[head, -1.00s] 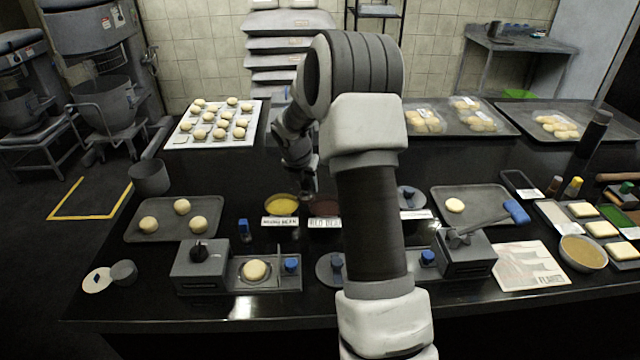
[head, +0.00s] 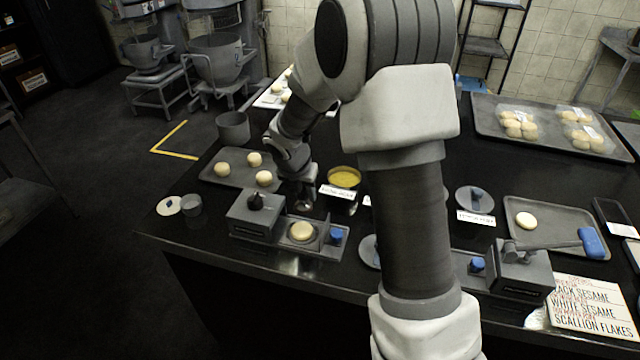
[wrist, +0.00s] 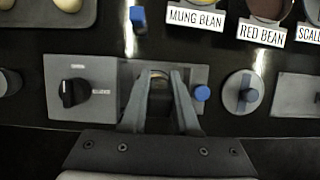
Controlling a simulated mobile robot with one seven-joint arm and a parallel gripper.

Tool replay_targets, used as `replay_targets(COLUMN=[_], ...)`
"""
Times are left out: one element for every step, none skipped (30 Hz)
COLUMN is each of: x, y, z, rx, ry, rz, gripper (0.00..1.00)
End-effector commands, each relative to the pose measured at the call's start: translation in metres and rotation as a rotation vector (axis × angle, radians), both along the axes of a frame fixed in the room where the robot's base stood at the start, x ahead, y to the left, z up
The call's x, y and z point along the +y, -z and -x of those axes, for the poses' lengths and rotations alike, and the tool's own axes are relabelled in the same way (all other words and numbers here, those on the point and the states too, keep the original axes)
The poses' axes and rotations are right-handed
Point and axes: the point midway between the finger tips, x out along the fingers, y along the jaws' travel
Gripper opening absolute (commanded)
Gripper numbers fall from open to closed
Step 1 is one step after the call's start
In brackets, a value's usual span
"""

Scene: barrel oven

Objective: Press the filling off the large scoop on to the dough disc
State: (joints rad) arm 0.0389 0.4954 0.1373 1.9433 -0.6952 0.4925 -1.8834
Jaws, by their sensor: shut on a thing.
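The pale dough disc (head: 302,231) sits on the grey pressing station (head: 255,215), which has a black knob and a blue knob. In the head view my gripper (head: 302,198) is above and just behind the disc, pointing down. In the wrist view my gripper (wrist: 158,85) is over the same station and hides the disc. It is shut on a grey thing, apparently the large scoop (wrist: 159,100), mostly hidden between the fingers. A small curved rim shows at the fingertips. I cannot tell how much filling is on it.
The mung bean bowl (head: 343,178) stands behind the station to the right, with the red bean bowl (wrist: 268,8) beside it. A tray (head: 225,178) with several dough balls is behind left. A blue-topped tool (wrist: 137,18) stands behind the station.

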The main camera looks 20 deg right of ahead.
Motion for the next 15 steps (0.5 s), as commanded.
replay_targets(x=[0.003, 0.005, 0.006, 0.007, 0.008, 0.008, 0.008, 0.008, 0.008, 0.008, 0.008, 0.008, 0.008, 0.008, 0.008], y=[0.000, 0.000, 0.000, 0.000, 0.001, 0.002, 0.003, 0.004, 0.006, 0.008, 0.011, 0.014, 0.016, 0.019, 0.023], z=[0.001, 0.002, 0.003, 0.003, 0.003, 0.003, 0.003, 0.004, 0.003, 0.003, 0.003, 0.003, 0.003, 0.003, 0.003], rx=[-0.001, -0.001, -0.001, -0.002, -0.002, -0.001, -0.001, -0.001, -0.001, -0.001, -0.001, -0.001, -0.001, -0.001, -0.001], ry=[-0.006, -0.008, -0.010, -0.012, -0.012, -0.013, -0.013, -0.013, -0.013, -0.013, -0.013, -0.013, -0.013, -0.013, -0.013], rz=[0.000, 0.000, 0.000, -0.001, -0.001, 0.000, 0.000, -0.001, -0.001, -0.001, -0.001, -0.001, 0.000, 0.000, 0.000], gripper=[0.00, 0.00, 0.00, 0.00, 0.00, 0.00, 0.00, 0.00, 0.00, 0.00, 0.00, 0.00, 0.00, 0.00, 0.00])
